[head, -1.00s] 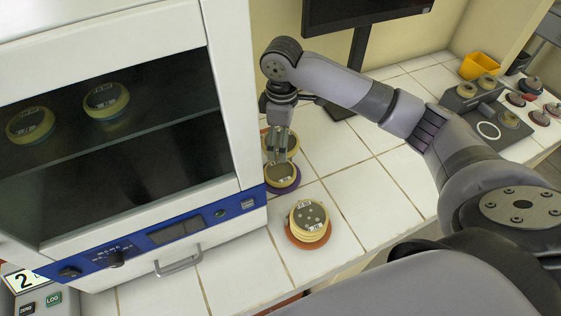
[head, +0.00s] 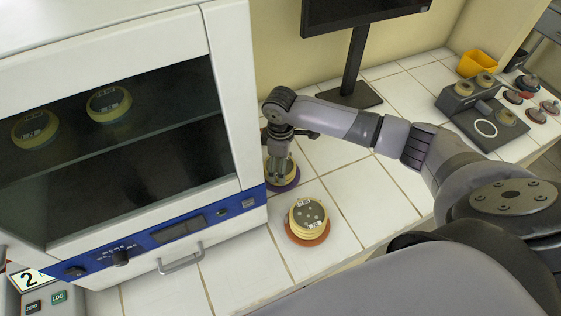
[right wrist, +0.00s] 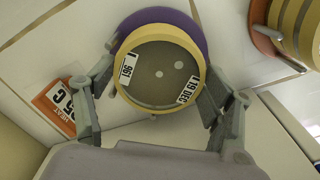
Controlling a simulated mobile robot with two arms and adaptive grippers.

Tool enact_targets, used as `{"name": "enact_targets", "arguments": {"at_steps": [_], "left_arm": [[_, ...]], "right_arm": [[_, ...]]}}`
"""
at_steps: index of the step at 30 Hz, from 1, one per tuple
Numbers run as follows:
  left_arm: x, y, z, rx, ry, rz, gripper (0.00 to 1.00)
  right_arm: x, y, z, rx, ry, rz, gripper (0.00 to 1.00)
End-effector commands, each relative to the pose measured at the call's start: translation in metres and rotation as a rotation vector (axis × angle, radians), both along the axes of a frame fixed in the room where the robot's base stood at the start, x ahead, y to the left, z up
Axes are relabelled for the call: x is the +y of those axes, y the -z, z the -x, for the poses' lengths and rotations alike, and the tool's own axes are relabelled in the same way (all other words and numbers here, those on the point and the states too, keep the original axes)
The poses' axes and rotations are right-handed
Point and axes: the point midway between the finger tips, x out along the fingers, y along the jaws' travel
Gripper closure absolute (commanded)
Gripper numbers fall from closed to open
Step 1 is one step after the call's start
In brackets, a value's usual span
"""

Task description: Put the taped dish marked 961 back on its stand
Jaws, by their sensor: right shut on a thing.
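The taped dish marked 961 (right wrist: 160,72) shows in the right wrist view as a yellow-rimmed round dish with a grey-brown top and white labels reading 961 and 19 DEC. It also shows in the head view (head: 287,177), partly covered by the fingers. My right gripper (right wrist: 155,95) is shut on its sides and points down at it beside the incubator. A purple round stand (right wrist: 190,25) lies under the dish, offset toward the top in the wrist view. I cannot tell whether dish and stand touch. My left gripper is out of view.
A yellow dish stack (head: 307,213) sits on an orange base in front. The incubator (head: 226,100) stands close on the left, with two dishes on its shelf. A grey block with dishes (head: 480,118) and a yellow bin (head: 477,64) are at back right. Middle tiles are clear.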

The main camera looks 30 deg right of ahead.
Motion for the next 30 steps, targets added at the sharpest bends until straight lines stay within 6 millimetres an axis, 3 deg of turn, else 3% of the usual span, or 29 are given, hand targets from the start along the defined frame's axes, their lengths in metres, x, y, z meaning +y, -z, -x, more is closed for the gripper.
{"name": "enact_targets", "arguments": {"at_steps": [3, 4, 12, 23, 30], "left_arm": [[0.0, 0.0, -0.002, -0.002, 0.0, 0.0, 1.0], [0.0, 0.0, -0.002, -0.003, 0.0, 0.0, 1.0], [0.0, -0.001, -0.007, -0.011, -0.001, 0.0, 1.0], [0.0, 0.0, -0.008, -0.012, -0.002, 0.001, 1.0], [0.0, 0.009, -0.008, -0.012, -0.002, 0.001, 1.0]], "right_arm": [[0.0, 0.002, 0.0, 0.0, 0.0, 0.0, 0.61], [0.0, 0.002, 0.0, 0.0, 0.0, 0.0, 0.23], [0.0, 0.002, 0.0, 0.0, 0.0, 0.0, 0.05], [0.0, 0.0, 0.0, -0.001, 0.0, 0.0, 0.05], [0.0, -0.032, -0.002, -0.005, -0.002, -0.001, 0.05]]}}
